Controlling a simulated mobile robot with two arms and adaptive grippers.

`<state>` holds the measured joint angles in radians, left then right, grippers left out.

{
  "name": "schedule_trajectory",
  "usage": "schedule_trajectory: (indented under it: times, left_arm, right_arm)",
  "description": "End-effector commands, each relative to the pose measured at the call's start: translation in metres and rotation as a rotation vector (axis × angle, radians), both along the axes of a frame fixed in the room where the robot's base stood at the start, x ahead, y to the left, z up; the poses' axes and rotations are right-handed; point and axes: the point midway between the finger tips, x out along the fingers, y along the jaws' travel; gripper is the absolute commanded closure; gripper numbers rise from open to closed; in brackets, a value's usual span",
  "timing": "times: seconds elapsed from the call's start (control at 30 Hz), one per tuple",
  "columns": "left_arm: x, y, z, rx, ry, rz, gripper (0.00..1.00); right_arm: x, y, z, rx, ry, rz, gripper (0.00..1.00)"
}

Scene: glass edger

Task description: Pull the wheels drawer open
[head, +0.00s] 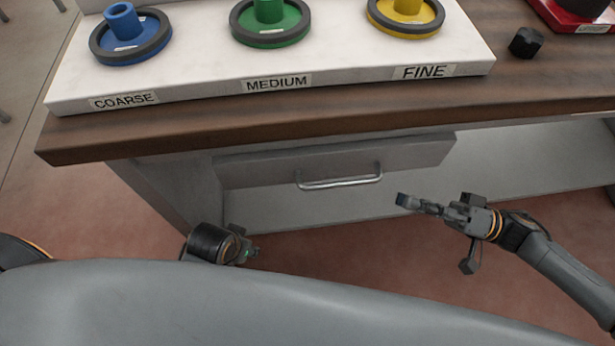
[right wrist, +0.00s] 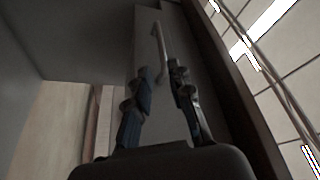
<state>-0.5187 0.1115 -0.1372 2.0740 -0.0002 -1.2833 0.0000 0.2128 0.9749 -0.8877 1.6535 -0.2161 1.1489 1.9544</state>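The drawer (head: 250,171) is a grey front under the wooden tabletop, with no clear gap showing around it. No label is readable on it. Its silver bar handle (head: 340,183) also shows in the right wrist view (right wrist: 159,50). My right gripper (head: 404,201) is right of the handle in the head view, apart from it. In the right wrist view my right gripper (right wrist: 161,73) has its fingers spread with nothing between them, and the handle lies ahead of the fingertips. My left gripper (head: 250,252) is low, below and left of the handle, its fingers mostly hidden.
The wooden tabletop (head: 150,138) overhangs the drawer. On it a white board (head: 190,88) carries blue (head: 130,48), green (head: 270,36) and yellow (head: 405,27) wheels. A black knob (head: 526,42) sits to its right. The floor (head: 340,245) before the drawer looks clear.

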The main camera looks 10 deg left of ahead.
Motion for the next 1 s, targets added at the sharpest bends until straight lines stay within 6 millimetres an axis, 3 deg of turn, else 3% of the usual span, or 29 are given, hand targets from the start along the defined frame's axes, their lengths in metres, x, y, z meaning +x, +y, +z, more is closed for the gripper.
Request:
schedule_trajectory:
  times: [0.13,0.27,0.7,1.0]
  left_arm:
    - [0.0,0.0,0.0,-0.001,0.001,0.0,0.6]
    - [0.0,0.0,-0.001,-0.001,0.001,0.0,0.6]
    - [0.0,-0.001,-0.004,-0.001,0.001,0.0,0.6]
    - [0.001,-0.001,-0.001,-0.001,-0.002,0.0,0.6]
  right_arm:
    - [-0.002,0.006,0.002,0.002,0.004,0.011,0.79]
    - [-0.002,0.024,0.007,0.005,0.004,0.011,0.79]
    - [-0.001,0.111,0.025,0.006,0.003,0.009,0.79]
    - [0.0,0.135,0.029,0.002,0.003,0.008,0.79]
